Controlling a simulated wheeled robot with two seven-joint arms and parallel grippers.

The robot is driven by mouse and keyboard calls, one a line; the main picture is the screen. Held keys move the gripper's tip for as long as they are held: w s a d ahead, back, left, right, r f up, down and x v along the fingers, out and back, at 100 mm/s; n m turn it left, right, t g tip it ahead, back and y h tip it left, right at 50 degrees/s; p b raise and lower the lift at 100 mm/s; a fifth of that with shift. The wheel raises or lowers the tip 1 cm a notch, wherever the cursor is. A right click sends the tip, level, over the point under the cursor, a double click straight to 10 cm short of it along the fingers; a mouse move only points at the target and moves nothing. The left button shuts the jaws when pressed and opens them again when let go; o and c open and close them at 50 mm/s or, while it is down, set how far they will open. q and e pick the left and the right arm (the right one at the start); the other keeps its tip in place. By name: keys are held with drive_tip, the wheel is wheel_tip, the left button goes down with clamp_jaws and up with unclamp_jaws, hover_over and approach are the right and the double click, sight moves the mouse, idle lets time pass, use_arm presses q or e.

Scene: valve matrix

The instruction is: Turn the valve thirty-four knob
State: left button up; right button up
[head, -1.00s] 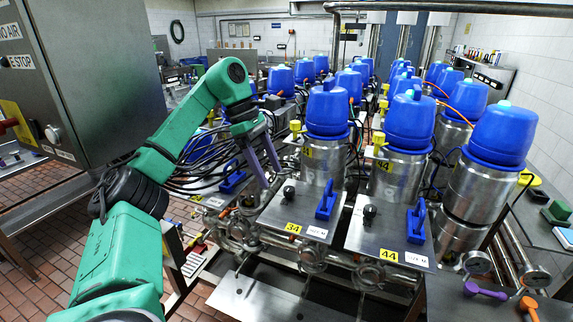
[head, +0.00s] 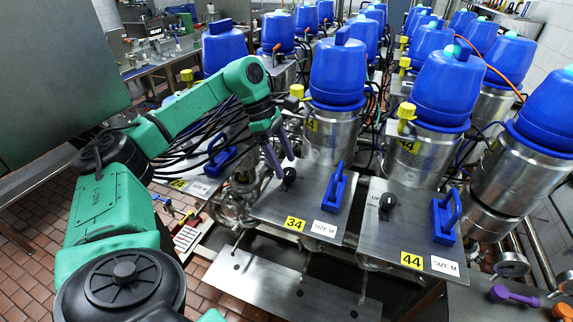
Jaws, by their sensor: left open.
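The valve thirty-four plate (head: 265,207) is a steel plate with a yellow 34 label (head: 295,224) at its front edge. Its small black knob (head: 289,178) stands on the plate's left part, with a blue handle (head: 335,190) to its right. My left gripper (head: 284,165) comes in from the left, its two purple fingers open and pointing down at the knob. The fingertips appear right beside the knob; I cannot tell whether they touch it. My right gripper is not in view.
The valve 44 plate (head: 385,235) is close on the right, with its own black knob (head: 388,201) and blue handle (head: 446,218). A blue-capped steel valve cylinder (head: 325,135) rises behind plate 34. Black cables (head: 190,150) hang left of the gripper.

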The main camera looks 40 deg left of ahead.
sight(289, 176)
use_arm(q)
drive_tip(key=shift+x, duration=1)
drive_tip(key=shift+d, duration=0.2)
drive_tip(key=shift+s+d, duration=0.2)
drive_tip(key=shift+s, duration=0.05)
drive_tip(key=shift+w+a, duration=0.15)
drive_tip(key=shift+a, duration=0.05)
clamp_jaws()
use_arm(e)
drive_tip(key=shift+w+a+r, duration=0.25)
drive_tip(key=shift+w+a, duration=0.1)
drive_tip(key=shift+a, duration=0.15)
use_arm(q)
drive_tip(key=shift+f, duration=0.1)
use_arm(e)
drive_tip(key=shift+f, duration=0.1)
